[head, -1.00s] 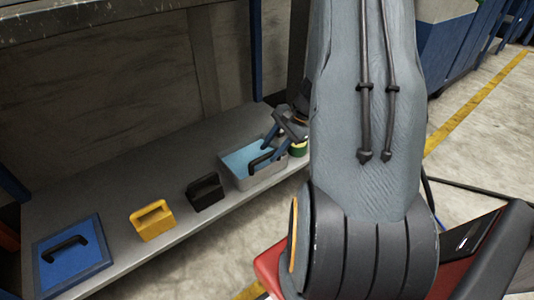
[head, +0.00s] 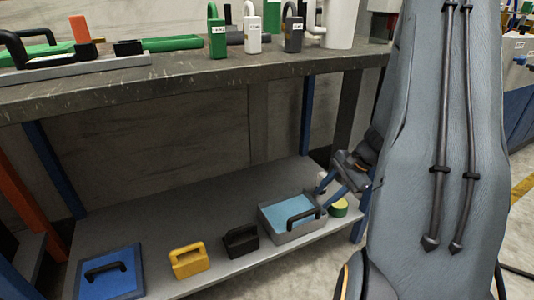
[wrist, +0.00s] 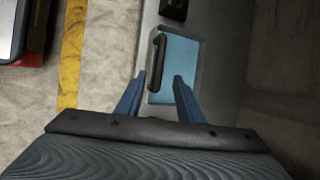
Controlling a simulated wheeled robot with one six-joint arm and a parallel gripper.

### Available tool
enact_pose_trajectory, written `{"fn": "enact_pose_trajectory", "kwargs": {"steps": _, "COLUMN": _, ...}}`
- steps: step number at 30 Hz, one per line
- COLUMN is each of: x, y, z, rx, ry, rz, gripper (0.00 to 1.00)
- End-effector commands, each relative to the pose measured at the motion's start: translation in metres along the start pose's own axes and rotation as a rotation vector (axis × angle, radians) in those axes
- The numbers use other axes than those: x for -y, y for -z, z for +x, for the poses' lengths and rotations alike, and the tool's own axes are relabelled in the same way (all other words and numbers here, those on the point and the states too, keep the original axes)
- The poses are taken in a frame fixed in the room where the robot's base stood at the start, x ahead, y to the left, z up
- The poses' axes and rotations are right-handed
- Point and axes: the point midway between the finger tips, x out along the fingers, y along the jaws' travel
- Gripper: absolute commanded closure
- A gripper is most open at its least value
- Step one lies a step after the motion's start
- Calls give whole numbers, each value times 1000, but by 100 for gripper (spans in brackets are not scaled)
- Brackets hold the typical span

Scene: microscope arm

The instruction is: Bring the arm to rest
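My gripper (head: 324,196) is low at the shelf's right part, beside a grey tray (head: 290,237) holding a light blue panel with a black handle (head: 303,214). In the wrist view its two blue fingers (wrist: 159,82) are apart, with nothing between them. The black handle (wrist: 157,52) and blue panel (wrist: 178,68) lie beyond the fingertips, apart from them as far as I can tell. My grey arm fills the right of the head view and hides what is behind it.
On the lower shelf (head: 150,222) stand a blue plate with a black handle (head: 110,284), a yellow block (head: 188,262), a black block (head: 241,243) and a green-yellow round item (head: 339,208). The bench top (head: 190,78) above carries padlock-like items and trays.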

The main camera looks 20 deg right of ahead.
Motion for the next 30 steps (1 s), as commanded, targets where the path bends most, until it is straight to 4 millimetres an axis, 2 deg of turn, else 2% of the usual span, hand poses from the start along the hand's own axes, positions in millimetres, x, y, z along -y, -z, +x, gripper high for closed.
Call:
{"fn": "enact_pose_trajectory", "kwargs": {"steps": 4, "x": 1, "y": -3, "z": 0, "rx": -1, "ry": -5, "rz": -10, "gripper": 66}}
{"fn": "enact_pose_trajectory", "kwargs": {"steps": 7, "x": 5, "y": -20, "z": -1, "rx": -9, "ry": -36, "rz": -72, "gripper": 66}}
{"fn": "enact_pose_trajectory", "kwargs": {"steps": 11, "x": 10, "y": -68, "z": -2, "rx": -34, "ry": -127, "rz": -265, "gripper": 66}}
{"fn": "enact_pose_trajectory", "kwargs": {"steps": 15, "x": 11, "y": -127, "z": -7, "rx": -77, "ry": -234, "rz": -539, "gripper": 66}}
{"fn": "enact_pose_trajectory", "kwargs": {"steps": 18, "x": 10, "y": -160, "z": -11, "rx": -107, "ry": -287, "rz": -713, "gripper": 66}}
{"fn": "enact_pose_trajectory", "kwargs": {"steps": 24, "x": 4, "y": -215, "z": -20, "rx": -161, "ry": -354, "rz": -1027, "gripper": 66}}
{"fn": "enact_pose_trajectory", "kwargs": {"steps": 30, "x": -1, "y": -255, "z": -26, "rx": -203, "ry": -381, "rz": -1276, "gripper": 66}}
